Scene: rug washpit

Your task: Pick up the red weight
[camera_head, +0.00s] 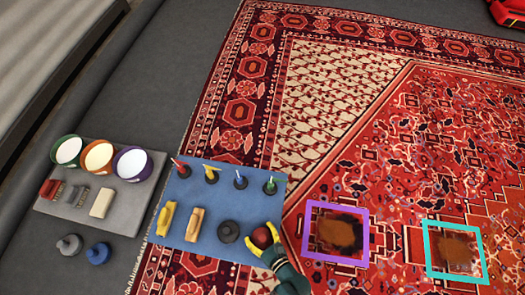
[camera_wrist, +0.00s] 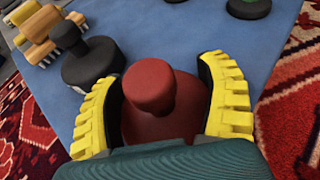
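The red weight (camera_head: 262,237) stands at the lower right corner area of the blue mat (camera_head: 215,214). In the wrist view the red weight (camera_wrist: 158,100) is upright, with a knob on a wider round base. My gripper (camera_head: 262,246) is at the weight. In the wrist view my gripper (camera_wrist: 162,100) has its two yellow fingers on either side of the weight's base, spread wide. The right finger is close to the base, and a small dark gap shows at the left one. Contact is not clear. The weight's lower front is hidden behind my gripper's body.
A black weight (camera_head: 228,231) stands just left of the red one. Brushes (camera_head: 195,223) and several small coloured items (camera_head: 240,181) share the mat. A grey mat (camera_head: 62,205) holds bowls (camera_head: 98,156) and brushes. Purple (camera_head: 337,261) and turquoise (camera_head: 455,281) frames surround dark stains on the rug.

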